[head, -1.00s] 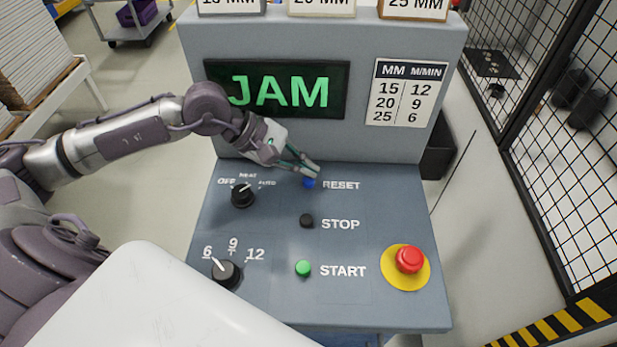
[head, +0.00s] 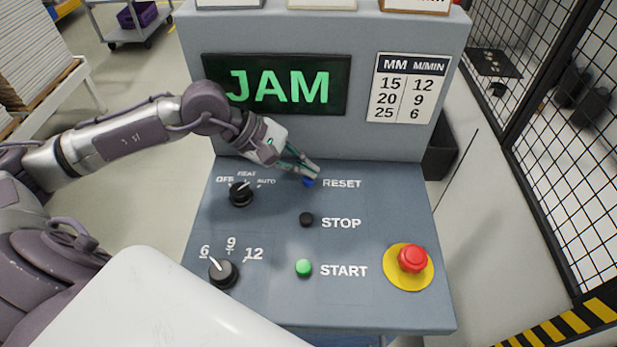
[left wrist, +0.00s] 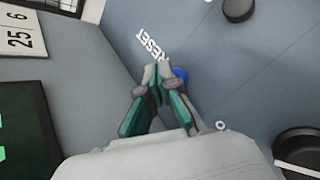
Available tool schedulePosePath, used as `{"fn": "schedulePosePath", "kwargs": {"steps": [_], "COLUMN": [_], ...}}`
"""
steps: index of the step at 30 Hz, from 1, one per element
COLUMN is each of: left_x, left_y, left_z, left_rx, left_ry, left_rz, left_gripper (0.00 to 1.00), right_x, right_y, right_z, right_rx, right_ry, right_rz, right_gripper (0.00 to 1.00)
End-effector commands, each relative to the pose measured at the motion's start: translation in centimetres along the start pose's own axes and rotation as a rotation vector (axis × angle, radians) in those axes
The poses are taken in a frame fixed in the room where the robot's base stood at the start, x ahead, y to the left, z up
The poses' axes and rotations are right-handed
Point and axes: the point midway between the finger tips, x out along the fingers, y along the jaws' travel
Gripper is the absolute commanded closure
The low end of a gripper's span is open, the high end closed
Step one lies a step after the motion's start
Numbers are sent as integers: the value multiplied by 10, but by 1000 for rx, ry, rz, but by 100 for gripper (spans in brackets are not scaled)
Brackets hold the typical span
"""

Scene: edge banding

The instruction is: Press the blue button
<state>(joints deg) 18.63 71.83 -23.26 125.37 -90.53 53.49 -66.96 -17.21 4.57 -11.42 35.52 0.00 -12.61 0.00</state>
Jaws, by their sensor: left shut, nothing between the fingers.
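The blue button (head: 309,182) sits beside the RESET label on the sloped control panel (head: 370,200). My left gripper (head: 313,173) is shut and empty, with its fingertips at the button's upper edge in the head view. In the left wrist view the shut fingertips (left wrist: 157,75) partly cover the blue button (left wrist: 181,76). I cannot tell whether they touch it. My right gripper is not in view.
Below it are the black STOP button (head: 306,220), the green START button (head: 303,268) and a red mushroom button (head: 412,258). Two black knobs (head: 241,194) (head: 223,273) are on the left. The display (head: 277,86) reads JAM. A mesh fence (head: 540,110) stands at right.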

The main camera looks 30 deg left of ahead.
Motion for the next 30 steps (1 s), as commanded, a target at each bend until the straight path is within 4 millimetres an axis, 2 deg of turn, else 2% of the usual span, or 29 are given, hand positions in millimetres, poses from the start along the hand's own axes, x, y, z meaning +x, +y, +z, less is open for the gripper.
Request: {"fn": "schedulePosePath", "kwargs": {"steps": [30], "left_x": [4], "left_y": [-3], "left_z": [-4], "left_rx": [0], "left_ry": [0], "left_rz": [0], "left_gripper": [100], "right_x": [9], "right_y": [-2], "right_z": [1], "right_rx": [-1], "right_ry": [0], "right_rz": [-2], "right_gripper": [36]}}
